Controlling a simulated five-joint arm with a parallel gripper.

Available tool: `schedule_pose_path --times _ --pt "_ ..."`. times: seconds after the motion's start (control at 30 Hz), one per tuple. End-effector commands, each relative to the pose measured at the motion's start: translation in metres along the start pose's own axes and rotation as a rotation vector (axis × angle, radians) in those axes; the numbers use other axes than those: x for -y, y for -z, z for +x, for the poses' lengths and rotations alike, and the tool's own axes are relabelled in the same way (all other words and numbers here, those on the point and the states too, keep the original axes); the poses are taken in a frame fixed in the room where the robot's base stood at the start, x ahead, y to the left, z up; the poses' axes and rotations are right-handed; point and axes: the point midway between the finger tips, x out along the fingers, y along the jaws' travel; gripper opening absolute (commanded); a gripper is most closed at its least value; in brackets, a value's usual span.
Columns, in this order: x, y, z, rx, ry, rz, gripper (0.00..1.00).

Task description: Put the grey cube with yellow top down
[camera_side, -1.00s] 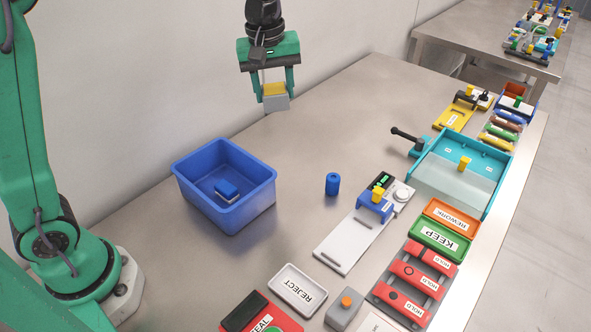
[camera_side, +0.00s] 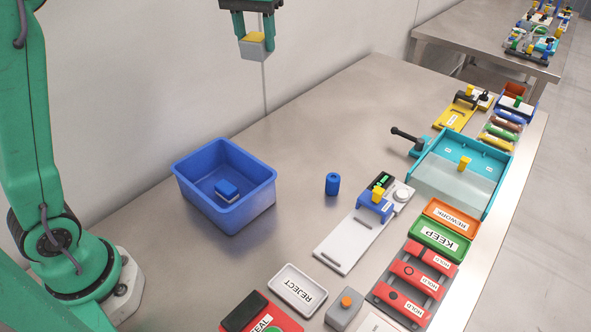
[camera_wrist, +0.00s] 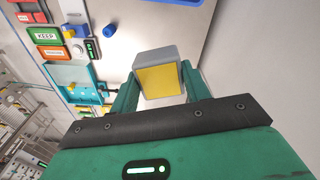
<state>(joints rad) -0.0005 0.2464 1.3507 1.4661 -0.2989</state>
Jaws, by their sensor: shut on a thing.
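The grey cube with yellow top (camera_side: 256,45) is held between the two green fingers of my gripper (camera_side: 257,46), high above the back of the metal table in the side view. The cube is slightly tilted in that view, with its yellow face up. In the wrist view the cube (camera_wrist: 158,78) sits between the fingertips of my gripper (camera_wrist: 157,88), its yellow face towards the camera. The gripper is shut on it. Nothing touches the cube from below.
A blue cylinder (camera_side: 332,184), white REJECT tray (camera_side: 283,300), green KEEP tray (camera_side: 426,251), orange REWORK tray (camera_side: 436,207) and teal tray (camera_side: 427,187) stand rightward. The table's back middle is clear.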

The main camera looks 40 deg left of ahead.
Motion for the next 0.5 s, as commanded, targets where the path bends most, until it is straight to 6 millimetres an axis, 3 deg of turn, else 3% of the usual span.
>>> schedule_pose_path --times 0.27,0.5 --pt "0.001 -0.004 0.011 0.001 0.0 0.024 0.15" --pt "0.005 -0.017 0.043 0.004 0.001 0.092 0.15"
